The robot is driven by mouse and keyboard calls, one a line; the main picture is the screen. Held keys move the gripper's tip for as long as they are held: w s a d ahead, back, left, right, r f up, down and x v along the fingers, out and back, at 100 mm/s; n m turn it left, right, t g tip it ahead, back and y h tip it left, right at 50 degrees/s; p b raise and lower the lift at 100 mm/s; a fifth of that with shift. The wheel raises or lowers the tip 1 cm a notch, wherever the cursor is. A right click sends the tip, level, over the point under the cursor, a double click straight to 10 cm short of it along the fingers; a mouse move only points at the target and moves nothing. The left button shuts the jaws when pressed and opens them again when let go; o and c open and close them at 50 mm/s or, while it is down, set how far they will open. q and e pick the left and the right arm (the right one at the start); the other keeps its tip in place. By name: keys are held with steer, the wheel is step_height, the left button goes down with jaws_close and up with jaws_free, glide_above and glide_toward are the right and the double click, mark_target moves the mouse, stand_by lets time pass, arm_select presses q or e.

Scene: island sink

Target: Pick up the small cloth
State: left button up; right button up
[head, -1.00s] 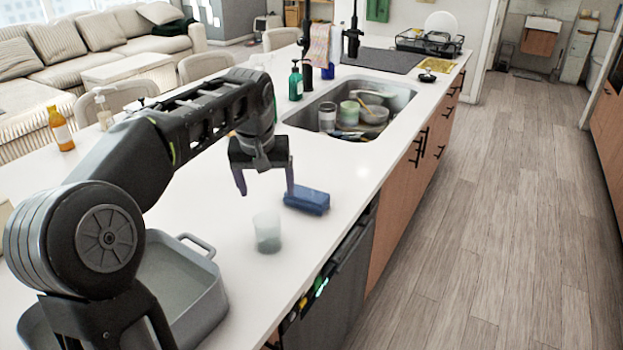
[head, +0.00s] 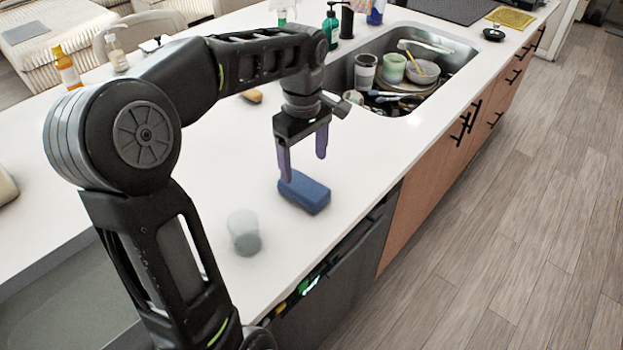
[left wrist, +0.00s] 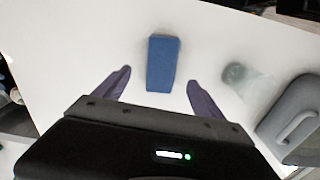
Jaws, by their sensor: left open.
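The small cloth looks like a blue folded block (head: 305,192) lying on the white countertop near its front edge. It also shows in the left wrist view (left wrist: 163,63), upright in the picture and ahead of the fingers. My left gripper (head: 303,166) points down above the cloth, its fingers apart with nothing between them. In the left wrist view my left gripper (left wrist: 158,80) has one fingertip to either side of the cloth's near end, apart from it. The exact height above the cloth is hard to tell. My right gripper is not in view.
A translucent cup (head: 244,236) stands left of the cloth. A sink (head: 440,48) with dishes lies beyond. Counter around the cloth is mostly clear.

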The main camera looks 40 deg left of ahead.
mark_target(303, 185)
arm_select(q)
steer(key=shift+s+n, duration=0.2)
steer(key=shift+n, duration=0.5)
steer(key=shift+f, duration=1.3)
steer(key=shift+f+p, duration=0.4)
steer(key=shift+f, duration=0.2)
steer(key=shift+f+p, duration=0.35)
steer(key=shift+f, duration=1.65)
